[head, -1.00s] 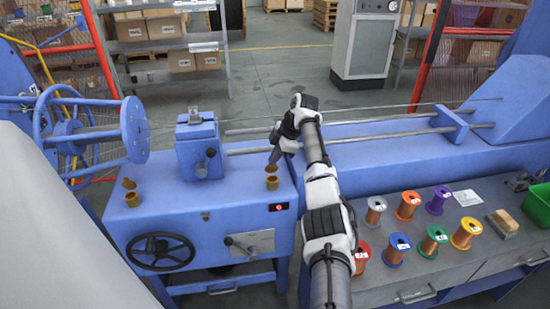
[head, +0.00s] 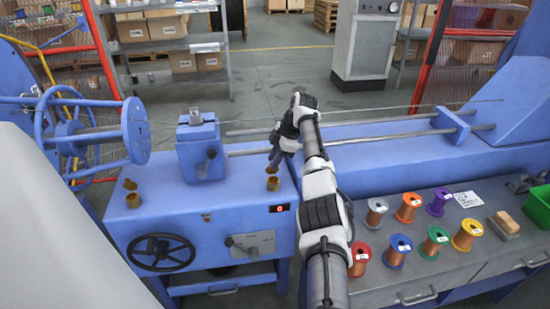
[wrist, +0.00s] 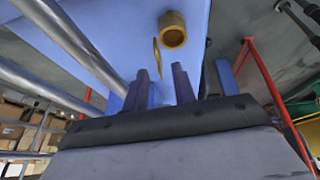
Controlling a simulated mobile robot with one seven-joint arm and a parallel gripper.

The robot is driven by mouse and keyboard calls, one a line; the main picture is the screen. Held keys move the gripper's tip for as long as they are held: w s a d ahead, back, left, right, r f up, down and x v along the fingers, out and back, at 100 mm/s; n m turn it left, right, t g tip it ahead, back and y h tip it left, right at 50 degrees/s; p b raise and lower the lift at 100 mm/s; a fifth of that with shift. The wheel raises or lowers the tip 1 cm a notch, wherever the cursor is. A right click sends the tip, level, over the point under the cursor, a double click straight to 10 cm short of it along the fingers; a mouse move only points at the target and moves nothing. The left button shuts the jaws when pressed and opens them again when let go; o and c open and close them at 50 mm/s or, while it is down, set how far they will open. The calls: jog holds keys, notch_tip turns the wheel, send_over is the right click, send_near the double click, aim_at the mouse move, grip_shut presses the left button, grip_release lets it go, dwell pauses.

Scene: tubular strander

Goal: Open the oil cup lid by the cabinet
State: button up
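A small brass oil cup (head: 272,183) stands on the right part of the blue machine housing's top. Its lid (head: 272,170) stands raised at the cup's far side. In the wrist view, the cup (wrist: 174,30) shows its round mouth, and the lid (wrist: 157,56) is seen nearly edge-on, apart from the mouth. My gripper (head: 275,161) is just behind and above this cup, pointing down. In the wrist view, my gripper (wrist: 161,73) has its fingers apart with nothing between them. Whether a finger touches the lid cannot be told. A second brass cup (head: 132,199) at the left has its lid (head: 130,184) raised.
A blue clamp block (head: 200,147) stands left of my gripper. Steel rods (head: 380,133) run behind to the right. A black handwheel (head: 161,252) is on the housing front. Several wire spools (head: 409,207) stand on the bench at right. A grey cabinet (head: 365,40) stands behind.

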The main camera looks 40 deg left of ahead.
jog(key=shift+r, duration=0.1)
jog(key=b+v, duration=0.2)
jog(key=v, duration=1.1)
jog(key=shift+r, duration=0.35)
jog(key=shift+d, duration=0.1)
